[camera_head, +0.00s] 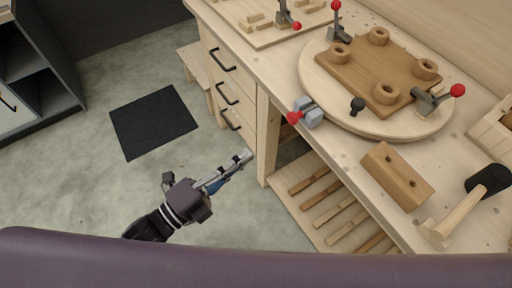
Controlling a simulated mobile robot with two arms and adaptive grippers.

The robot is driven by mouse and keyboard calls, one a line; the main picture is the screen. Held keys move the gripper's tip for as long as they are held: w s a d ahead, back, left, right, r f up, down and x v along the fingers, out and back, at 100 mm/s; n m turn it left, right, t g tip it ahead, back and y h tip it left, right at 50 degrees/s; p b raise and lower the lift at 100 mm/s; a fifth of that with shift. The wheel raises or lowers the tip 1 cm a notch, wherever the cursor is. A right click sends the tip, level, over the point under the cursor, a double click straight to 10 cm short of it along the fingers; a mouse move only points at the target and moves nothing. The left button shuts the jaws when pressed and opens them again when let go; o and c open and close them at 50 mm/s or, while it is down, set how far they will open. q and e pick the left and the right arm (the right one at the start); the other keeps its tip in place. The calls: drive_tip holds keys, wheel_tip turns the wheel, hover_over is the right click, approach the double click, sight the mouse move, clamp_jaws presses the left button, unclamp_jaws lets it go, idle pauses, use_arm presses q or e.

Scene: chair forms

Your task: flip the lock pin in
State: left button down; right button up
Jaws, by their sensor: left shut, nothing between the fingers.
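A grey metal block with a red knob (308,113) sits at the bench edge, against the rim of a round wooden turntable (313,77); it looks like the lock pin, but whether it is in or out I cannot tell. A small black knob (357,105) stands on the turntable near that rim. A brown chair-seat form (370,70) with several ring-shaped bosses lies on the turntable. My left gripper (245,157) is shut and empty, over the floor left of the bench and below the grey block, apart from it. My right gripper is out of view.
Red-knobbed toggle clamps (440,98) stand by the form. A drilled wood block (397,176) and a black-headed mallet (468,205) lie on the bench (340,150). Drawers with black handles (224,60) face left. Floor around a black mat (153,121) is clear.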

use_arm(q)
drive_tip(key=shift+v, duration=0.85)
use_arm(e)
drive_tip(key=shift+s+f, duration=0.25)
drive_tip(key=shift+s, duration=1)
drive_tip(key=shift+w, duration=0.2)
